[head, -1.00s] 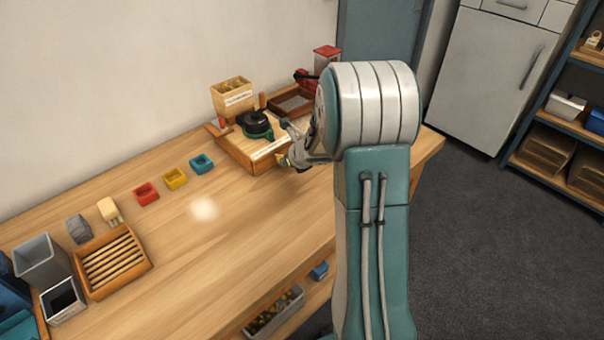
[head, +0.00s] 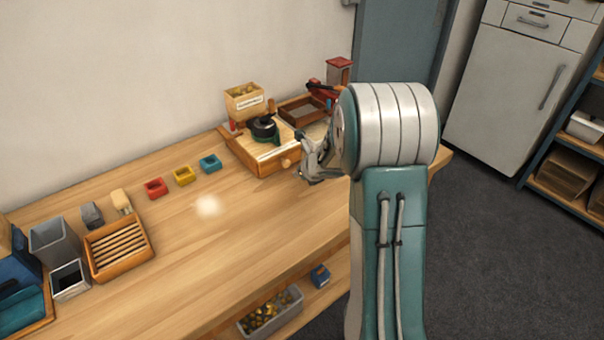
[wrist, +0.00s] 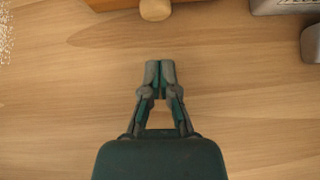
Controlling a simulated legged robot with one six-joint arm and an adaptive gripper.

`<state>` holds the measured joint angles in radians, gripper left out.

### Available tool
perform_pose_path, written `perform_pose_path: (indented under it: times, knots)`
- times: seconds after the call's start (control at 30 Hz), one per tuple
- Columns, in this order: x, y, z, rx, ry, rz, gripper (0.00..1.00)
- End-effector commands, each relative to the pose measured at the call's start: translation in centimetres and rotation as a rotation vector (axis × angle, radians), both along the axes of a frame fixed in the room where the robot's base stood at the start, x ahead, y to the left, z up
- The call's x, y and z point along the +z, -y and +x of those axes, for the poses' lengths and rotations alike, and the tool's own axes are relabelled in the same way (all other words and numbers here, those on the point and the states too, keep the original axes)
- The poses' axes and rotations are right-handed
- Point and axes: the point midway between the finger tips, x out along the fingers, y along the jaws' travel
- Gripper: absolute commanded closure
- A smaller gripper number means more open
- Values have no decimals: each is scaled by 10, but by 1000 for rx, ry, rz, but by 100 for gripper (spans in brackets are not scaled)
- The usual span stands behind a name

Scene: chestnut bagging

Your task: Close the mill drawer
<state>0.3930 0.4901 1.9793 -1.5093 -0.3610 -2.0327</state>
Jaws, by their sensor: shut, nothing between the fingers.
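The mill (head: 262,140) is a wooden box with a dark round top on the workbench near the back wall. Its drawer front (head: 272,166) faces the bench front and carries a round wooden knob (head: 286,162). The drawer looks flush or nearly flush with the box; I cannot tell exactly. In the wrist view the knob (wrist: 155,9) and a strip of the drawer front (wrist: 112,4) show at the top edge. My gripper (wrist: 160,66) is shut and empty, pointing toward the knob but apart from it, over bare bench. In the head view my gripper (head: 304,175) is right of the knob.
A wooden box (head: 244,102) stands behind the mill and a tray (head: 301,112) to its right, near a red device (head: 338,72). Red, yellow and blue small holders (head: 183,176) lie left. A slatted wooden tray (head: 118,248) sits farther left. The bench front is clear.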

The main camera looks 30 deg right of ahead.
Motion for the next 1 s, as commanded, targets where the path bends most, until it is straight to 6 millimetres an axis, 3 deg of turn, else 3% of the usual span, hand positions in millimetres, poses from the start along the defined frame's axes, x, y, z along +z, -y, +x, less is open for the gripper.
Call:
perform_pose_path:
  times: [0.67,1.0]
  knots:
    - [64,10,-61,-3,2,-1,100]
    - [71,11,-70,-1,-1,0,100]
